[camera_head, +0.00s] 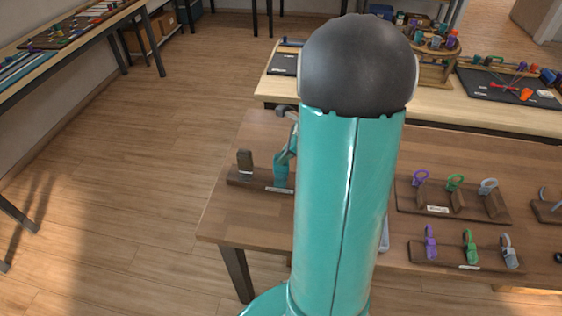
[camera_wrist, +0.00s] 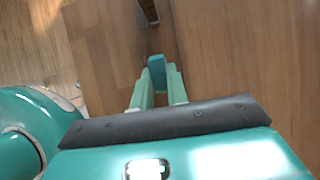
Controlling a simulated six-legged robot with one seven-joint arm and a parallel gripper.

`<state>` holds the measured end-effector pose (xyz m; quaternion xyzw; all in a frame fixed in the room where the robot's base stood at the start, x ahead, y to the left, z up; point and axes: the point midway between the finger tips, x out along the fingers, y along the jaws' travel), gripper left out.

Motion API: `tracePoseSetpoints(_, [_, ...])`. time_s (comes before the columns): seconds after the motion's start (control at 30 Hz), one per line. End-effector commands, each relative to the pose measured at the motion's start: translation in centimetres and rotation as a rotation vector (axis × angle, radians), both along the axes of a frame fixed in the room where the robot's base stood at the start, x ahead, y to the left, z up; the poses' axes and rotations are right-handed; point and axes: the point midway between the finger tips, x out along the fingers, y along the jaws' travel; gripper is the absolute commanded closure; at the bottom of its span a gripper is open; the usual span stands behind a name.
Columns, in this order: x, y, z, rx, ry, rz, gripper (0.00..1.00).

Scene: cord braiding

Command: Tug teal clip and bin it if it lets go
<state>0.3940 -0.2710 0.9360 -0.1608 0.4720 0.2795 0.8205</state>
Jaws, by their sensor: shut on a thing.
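The teal clip (camera_head: 281,172) is at the right end of a low wooden stand (camera_head: 252,183) on the near table, at the table's left side. It also shows in the wrist view (camera_wrist: 156,62), between my fingertips. My gripper (camera_wrist: 158,76) is shut on the teal clip. In the head view my gripper (camera_head: 290,147) is mostly hidden behind my own arm. I cannot tell whether the clip is still fastened to the stand. A grey clip (camera_head: 245,164) stands at the left end of the same stand. No bin is clearly visible.
Two wooden racks (camera_head: 450,203) (camera_head: 438,251) with purple, green and grey clips stand on the right of the table (camera_head: 237,215). A second table (camera_head: 440,113) behind bears trays and a wooden carousel (camera_head: 432,72). Floor is clear to the left.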

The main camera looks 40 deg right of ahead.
Motion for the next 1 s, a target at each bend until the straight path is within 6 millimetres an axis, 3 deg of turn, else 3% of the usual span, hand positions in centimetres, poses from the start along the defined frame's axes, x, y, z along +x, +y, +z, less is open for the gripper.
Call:
tracePoseSetpoints(0.83, [0.01, -0.01, -0.20, 0.000, 0.000, 0.000, 1.00])
tracePoseSetpoints(0.87, [0.00, -0.01, -0.21, 0.000, 0.000, 0.000, 0.79])
tracePoseSetpoints(0.97, [0.00, 0.00, -0.22, 0.000, 0.000, 0.000, 0.59])
tracePoseSetpoints(1.0, [0.01, 0.01, -0.21, 0.000, 0.000, 0.000, 0.59])
